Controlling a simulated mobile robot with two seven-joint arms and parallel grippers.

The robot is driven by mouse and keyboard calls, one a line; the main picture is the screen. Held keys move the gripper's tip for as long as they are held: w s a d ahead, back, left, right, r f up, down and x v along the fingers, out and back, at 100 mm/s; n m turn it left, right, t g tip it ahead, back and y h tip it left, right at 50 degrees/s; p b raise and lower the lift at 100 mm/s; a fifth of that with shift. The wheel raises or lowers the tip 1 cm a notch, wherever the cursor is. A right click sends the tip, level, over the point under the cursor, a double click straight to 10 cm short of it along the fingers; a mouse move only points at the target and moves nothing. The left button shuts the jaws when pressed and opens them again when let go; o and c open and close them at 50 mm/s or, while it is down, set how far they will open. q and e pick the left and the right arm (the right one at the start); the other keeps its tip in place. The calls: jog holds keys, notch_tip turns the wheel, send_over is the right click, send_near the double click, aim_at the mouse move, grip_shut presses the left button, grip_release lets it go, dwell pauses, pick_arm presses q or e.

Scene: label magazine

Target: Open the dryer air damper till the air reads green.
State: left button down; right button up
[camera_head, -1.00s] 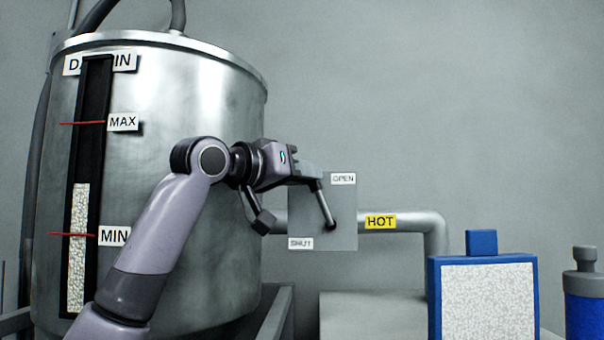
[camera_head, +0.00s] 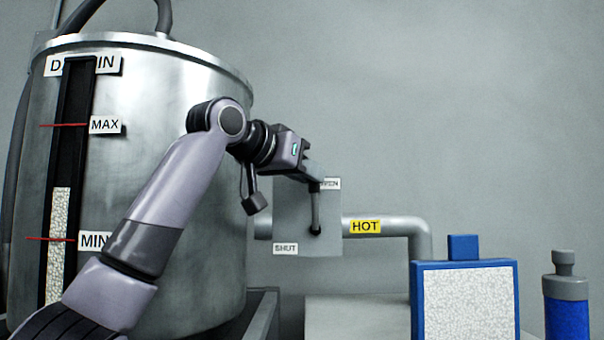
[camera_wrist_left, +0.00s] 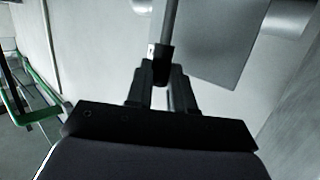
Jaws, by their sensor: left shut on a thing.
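The damper plate (camera_head: 292,215) is a grey square on the wall pipe, with a SHUT label (camera_head: 285,249) at lower left and an OPEN label (camera_head: 331,184) at upper right, partly covered. The dark damper lever (camera_head: 315,212) stands nearly upright from its pivot. My left gripper (camera_head: 315,183) is shut on the lever's top end. In the left wrist view, the fingers (camera_wrist_left: 160,82) hold the dark end of the lever (camera_wrist_left: 171,25) in front of the plate (camera_wrist_left: 215,45). The air reading does not show in these views. My right gripper is out of view.
A steel drum (camera_head: 210,240) with a MAX/MIN level strip (camera_head: 73,150) stands at left behind my arm. A pipe labelled HOT (camera_head: 395,228) runs right from the plate. A blue-framed container (camera_head: 415,300) and a blue-and-grey bottle (camera_head: 567,318) stand at right.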

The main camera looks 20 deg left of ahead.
pick_arm(q)
jog(key=c, duration=1)
grip_release()
jog(key=shift+s, duration=0.1)
jog(key=b+v, duration=0.2)
jog(key=v, duration=0.5)
jog(key=shift+b, duration=0.35)
